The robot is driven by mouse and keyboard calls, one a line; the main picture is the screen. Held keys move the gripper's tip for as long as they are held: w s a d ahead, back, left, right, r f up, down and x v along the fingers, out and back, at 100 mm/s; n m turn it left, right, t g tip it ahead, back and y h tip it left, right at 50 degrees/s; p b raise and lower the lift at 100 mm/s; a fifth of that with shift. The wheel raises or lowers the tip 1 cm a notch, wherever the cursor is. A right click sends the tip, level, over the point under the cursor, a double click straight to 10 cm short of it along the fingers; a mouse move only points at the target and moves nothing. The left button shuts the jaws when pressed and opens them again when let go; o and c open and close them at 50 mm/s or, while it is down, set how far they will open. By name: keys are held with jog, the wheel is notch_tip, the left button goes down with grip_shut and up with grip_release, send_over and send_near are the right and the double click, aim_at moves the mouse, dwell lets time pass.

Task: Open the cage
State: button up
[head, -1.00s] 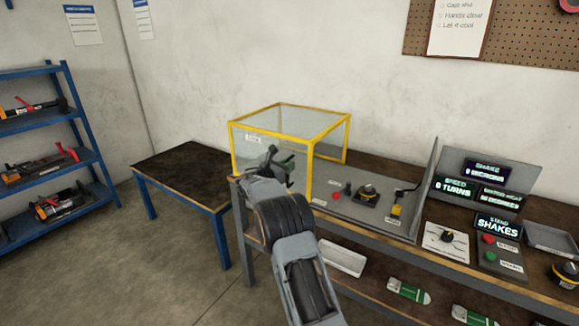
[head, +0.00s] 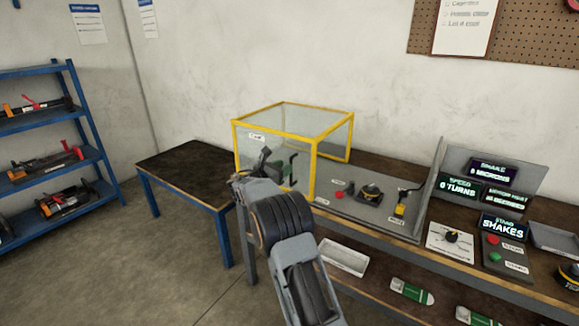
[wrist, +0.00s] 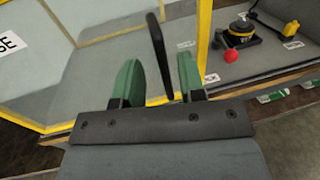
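The cage (head: 334,122) is a clear box with a yellow frame, standing at the left end of the workbench. Its front panel looks shut, with a white label (head: 257,136) near the top. A dark upright handle (head: 293,171) is on the front. In the wrist view the handle (wrist: 161,50) stands between the two green fingers of my gripper (wrist: 160,64), with gaps on both sides. My gripper is open. In the head view my gripper (head: 280,166) is just in front of the cage's front panel, partly hidden by my wrist.
A low dark table (head: 185,172) stands left of the bench. A white tray (head: 343,257) lies on the lower shelf.

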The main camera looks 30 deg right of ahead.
jog(key=v, duration=0.9)
jog(key=shift+a+b, duration=0.3)
jog(key=shift+b, duration=0.05)
jog(key=s+a+f+m+g+y, duration=0.2)
jog(key=s+f+m+g+y, duration=0.2)
jog(key=s+f+m+y, duration=0.45)
jog(key=s+a+r+m+t+y+p, duration=0.1)
jog(key=s+a+r+m+y, duration=0.1)
jog(key=s, duration=0.6)
jog(key=s+a+r+m+y+p, duration=0.2)
jog(key=s+a+r+m+y, duration=0.1)
jog(key=s, duration=0.5)
jog(key=s+a+r+m+t+y+p, duration=0.1)
jog(key=s+a+r+m+y+p, duration=0.1)
jog(key=s+m, duration=0.5)
jog(key=s+a+r+y, duration=0.1)
jog(key=s+a+y, duration=0.1)
jog(key=a, duration=0.1)
jog(key=shift+a+m+t, duration=0.25)
jog(key=shift+m+t, duration=0.05)
jog(key=shift+m, duration=0.05)
